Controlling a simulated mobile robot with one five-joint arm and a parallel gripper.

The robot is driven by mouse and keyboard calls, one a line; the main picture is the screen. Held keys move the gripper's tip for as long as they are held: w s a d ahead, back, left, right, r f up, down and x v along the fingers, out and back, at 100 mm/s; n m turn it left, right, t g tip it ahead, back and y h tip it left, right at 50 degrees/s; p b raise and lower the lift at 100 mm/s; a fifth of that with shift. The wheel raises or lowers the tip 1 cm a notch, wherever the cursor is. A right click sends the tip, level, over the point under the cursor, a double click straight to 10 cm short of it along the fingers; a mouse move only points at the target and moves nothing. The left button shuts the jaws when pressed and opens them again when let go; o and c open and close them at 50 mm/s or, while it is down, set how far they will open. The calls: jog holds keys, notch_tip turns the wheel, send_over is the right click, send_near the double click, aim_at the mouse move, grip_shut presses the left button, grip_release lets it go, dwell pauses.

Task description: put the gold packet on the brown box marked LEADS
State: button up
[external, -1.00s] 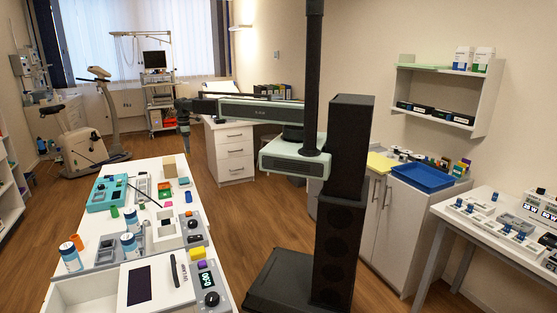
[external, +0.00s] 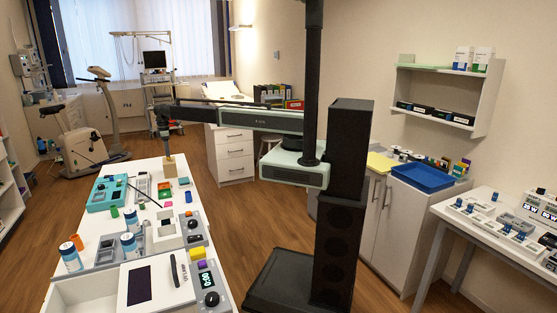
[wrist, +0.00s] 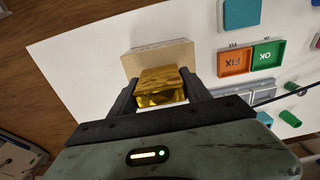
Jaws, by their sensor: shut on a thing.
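My gripper (wrist: 160,92) is shut on the gold packet (wrist: 161,88), held between its two fingers in the wrist view. Behind the packet in that view is a tan-brown box (wrist: 148,55) on the white table. The packet covers part of the box, and I cannot tell whether the two touch. I cannot read a LEADS mark on it. In the external view my gripper (external: 170,153) points down at the tan box (external: 183,168) at the far end of the table; the packet is too small to make out there.
A teal case (external: 107,193), bottles (external: 70,257) and devices crowd the nearer table. Wooden floor lies past the table edge.

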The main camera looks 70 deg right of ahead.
jog(key=shift+f, duration=0.7)
jog(key=o, duration=1.4)
jog(key=shift+r, duration=0.1)
jog(key=shift+c, duration=0.2)
notch_tip(320, 180, up, 13)
jog(key=p, duration=1.2)
jog(key=shift+f+p, duration=0.2)
jog(key=shift+p, duration=0.1)
jog(key=s+a+m, duration=0.1)
jog(key=s+m, duration=0.8)
jog(key=s, duration=1.9)
jog(key=shift+a+f, duration=0.15)
jog(key=shift+a, duration=0.25)
